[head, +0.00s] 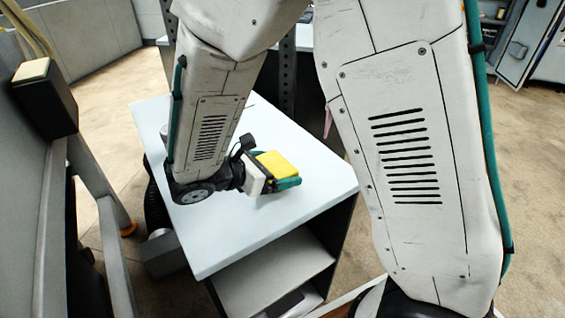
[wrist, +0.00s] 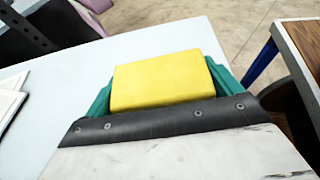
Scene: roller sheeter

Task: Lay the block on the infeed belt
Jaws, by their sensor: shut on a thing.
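The block is yellow and box-shaped. In the head view the block (head: 276,164) is at the end of my arm, over the pale table top. In the wrist view the block (wrist: 165,80) sits between two teal fingers. My gripper (head: 288,182) is shut on it, and it also shows in the wrist view (wrist: 165,92). The block's lower part is hidden behind the dark edge of the gripper. I cannot tell whether the block touches the table top. I cannot make out the infeed belt for certain in either view.
The pale table (head: 320,205) has a bare top around the gripper and open shelves below. A dark box with a light top (head: 42,95) stands on the left beside grey machine framing. White flat pieces (wrist: 10,97) lie at the left in the wrist view.

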